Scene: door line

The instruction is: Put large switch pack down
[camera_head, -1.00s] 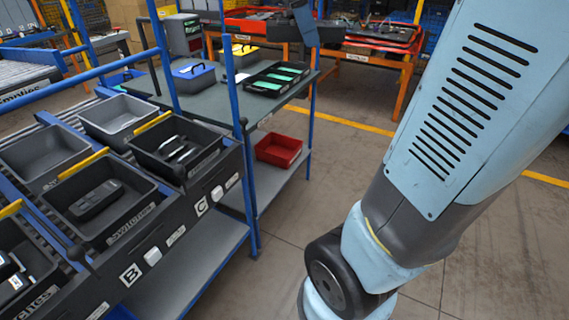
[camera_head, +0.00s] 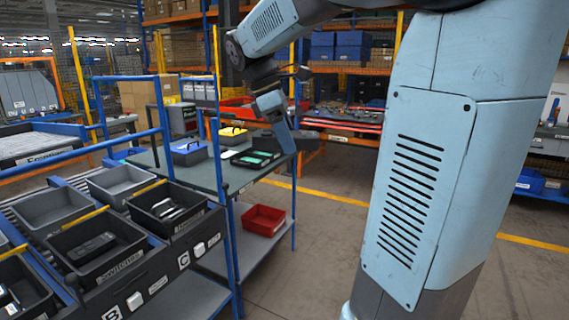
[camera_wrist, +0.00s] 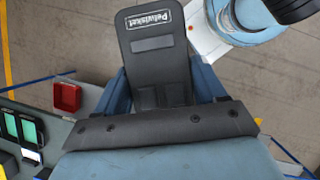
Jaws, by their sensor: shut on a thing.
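A dark grey flat pack marked "Pelwisket" (camera_wrist: 157,45) is held between the two blue fingers of my gripper (camera_wrist: 160,88) in the wrist view. I take it for the large switch pack. In the head view my gripper (camera_head: 278,122) points down over the far right end of the grey-topped bench (camera_head: 190,182). A dark shape shows beside its fingertips there, but I cannot tell clearly whether it is the pack. The bench carries a blue case (camera_head: 188,152), a yellow-handled case (camera_head: 232,134) and a black tray with green items (camera_head: 251,158).
A black bin marked Switches (camera_head: 118,265), with a dark device inside, stands in the rack at left among other bins. A red bin (camera_head: 263,220) sits on the bench's lower shelf. Blue posts rise along the bench. The floor at right is clear.

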